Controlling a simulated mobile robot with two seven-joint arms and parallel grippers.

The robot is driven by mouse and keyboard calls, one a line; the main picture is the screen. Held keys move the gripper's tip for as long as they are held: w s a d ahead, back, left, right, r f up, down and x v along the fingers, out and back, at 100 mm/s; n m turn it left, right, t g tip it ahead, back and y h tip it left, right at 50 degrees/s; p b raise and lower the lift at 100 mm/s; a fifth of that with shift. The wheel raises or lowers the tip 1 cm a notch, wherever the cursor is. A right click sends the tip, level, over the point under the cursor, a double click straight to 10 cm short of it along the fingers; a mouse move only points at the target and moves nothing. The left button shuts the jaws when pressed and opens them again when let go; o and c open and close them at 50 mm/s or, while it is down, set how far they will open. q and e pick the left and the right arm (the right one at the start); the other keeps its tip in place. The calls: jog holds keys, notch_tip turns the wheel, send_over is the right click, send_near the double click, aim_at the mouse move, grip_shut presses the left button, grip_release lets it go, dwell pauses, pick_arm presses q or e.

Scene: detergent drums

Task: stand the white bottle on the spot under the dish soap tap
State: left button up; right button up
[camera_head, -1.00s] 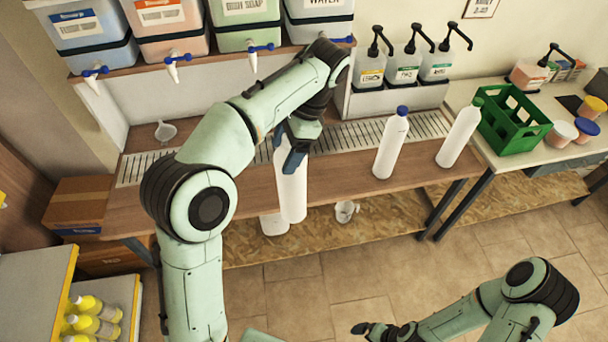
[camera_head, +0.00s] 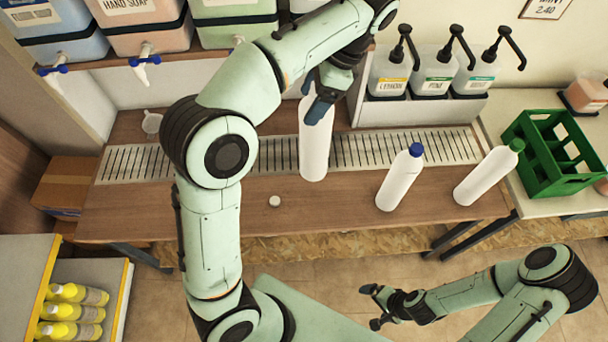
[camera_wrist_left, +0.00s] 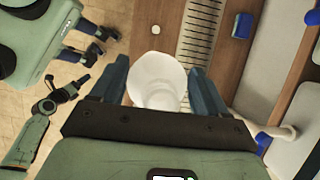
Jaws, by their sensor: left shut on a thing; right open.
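The white bottle (camera_head: 313,150) is upright in my left gripper (camera_head: 318,108), which is shut on its upper part. It also shows from above between the fingers in the left wrist view (camera_wrist_left: 157,80). Its foot is over the slotted drip grille (camera_head: 350,150); I cannot tell whether it touches. The green drum (camera_head: 235,12), whose label is cut off, has a tap (camera_head: 238,40) left of the bottle, partly hidden by my left arm. The grille below that tap is partly behind my arm. My right gripper (camera_head: 378,305) is open and empty, in front of the bench.
A blue-capped white bottle (camera_head: 400,178) and a green-capped one (camera_head: 490,175) stand right of the held bottle. A small white cap (camera_head: 275,201) lies on the bench. Pump bottles (camera_head: 388,72) stand behind the grille; a green crate (camera_head: 550,150) is at right.

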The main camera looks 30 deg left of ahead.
aim_at(310, 139)
pick_arm(q)
jog(key=f, duration=0.4)
jog(key=f+b, duration=0.1)
jog(key=f, duration=0.3)
jog(key=s+f+b, duration=0.1)
jog(key=f, duration=0.3)
jog(key=shift+f, duration=0.2)
jog(key=shift+w+f, duration=0.2)
jog(key=shift+f, duration=0.35)
notch_tip(310, 139, down, 6)
jog(key=shift+r+b, duration=0.25)
jog(key=shift+b, duration=0.35)
jog(key=shift+w, duration=0.1)
pick_arm(e)
jog(key=s+f, duration=0.4)
jog(key=s, duration=0.1)
jog(key=shift+f+g, duration=0.15)
jog(key=shift+g, duration=0.15)
pick_arm(q)
jog(key=shift+f, duration=0.1)
jog(key=o, duration=1)
jog(key=shift+f, duration=0.1)
jog(key=shift+c, duration=0.2)
jog(key=o, duration=0.4)
jog(key=shift+c, duration=0.2)
